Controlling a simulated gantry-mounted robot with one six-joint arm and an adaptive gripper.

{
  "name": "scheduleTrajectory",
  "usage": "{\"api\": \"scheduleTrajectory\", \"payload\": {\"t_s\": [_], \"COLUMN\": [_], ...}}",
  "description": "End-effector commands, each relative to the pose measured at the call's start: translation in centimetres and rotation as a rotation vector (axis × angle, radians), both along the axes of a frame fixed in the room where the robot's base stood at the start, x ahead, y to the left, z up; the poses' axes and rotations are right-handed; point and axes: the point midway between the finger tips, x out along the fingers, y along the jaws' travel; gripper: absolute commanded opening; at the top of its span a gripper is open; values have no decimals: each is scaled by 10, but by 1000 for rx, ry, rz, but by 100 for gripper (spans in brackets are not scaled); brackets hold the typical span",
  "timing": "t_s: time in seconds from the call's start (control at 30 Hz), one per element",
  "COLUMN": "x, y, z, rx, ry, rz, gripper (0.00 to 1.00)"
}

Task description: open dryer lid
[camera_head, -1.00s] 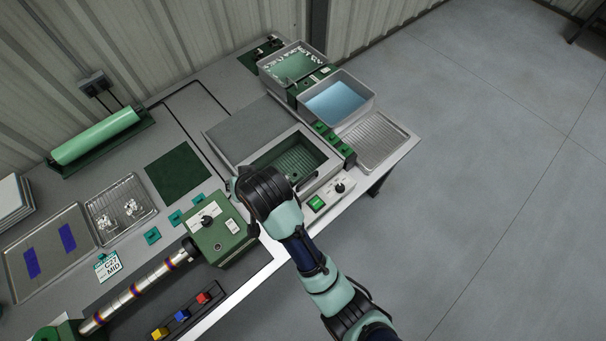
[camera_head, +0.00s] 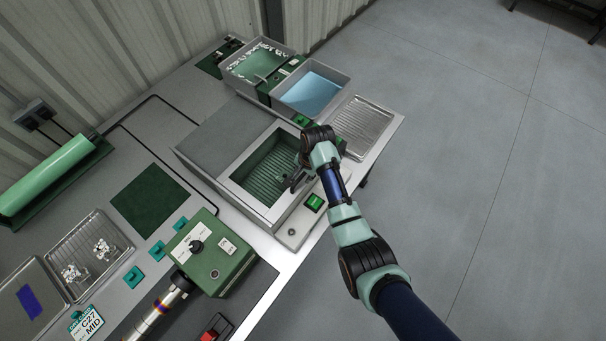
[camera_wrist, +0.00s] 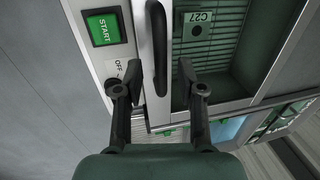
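The dryer is a grey box (camera_head: 223,168) with a framed opening or clear pane over a green ribbed interior (camera_head: 268,165). I cannot tell which. In the wrist view, a dark upright bar handle (camera_wrist: 160,50) is on the frame beside the green interior (camera_wrist: 225,55). My gripper (camera_head: 296,180) is at the dryer's front right edge. In the wrist view my gripper (camera_wrist: 160,95) has its two fingers spread, with the handle's near end between them in the picture. Nothing is visibly gripped, and contact cannot be told.
A front panel has a green START button (camera_wrist: 103,27) and an OFF-marked knob (camera_wrist: 113,84). A blue-filled tub (camera_head: 312,92) and wire-rack tray (camera_head: 362,125) stand close behind my gripper. Open floor lies to the right.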

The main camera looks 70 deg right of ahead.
Motion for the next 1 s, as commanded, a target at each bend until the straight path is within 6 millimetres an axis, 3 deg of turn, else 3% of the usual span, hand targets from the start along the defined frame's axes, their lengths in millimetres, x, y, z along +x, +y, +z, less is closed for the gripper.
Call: {"api": "scheduleTrajectory", "payload": {"t_s": [0.3,0.53,1.0], "x": [1,1,3], "y": [0,0,-1], "z": [-5,-5,-5], "rx": [-1,-1,-2], "ry": [-1,-1,-1], "rz": [1,1,2], "gripper": [39,1,0]}}
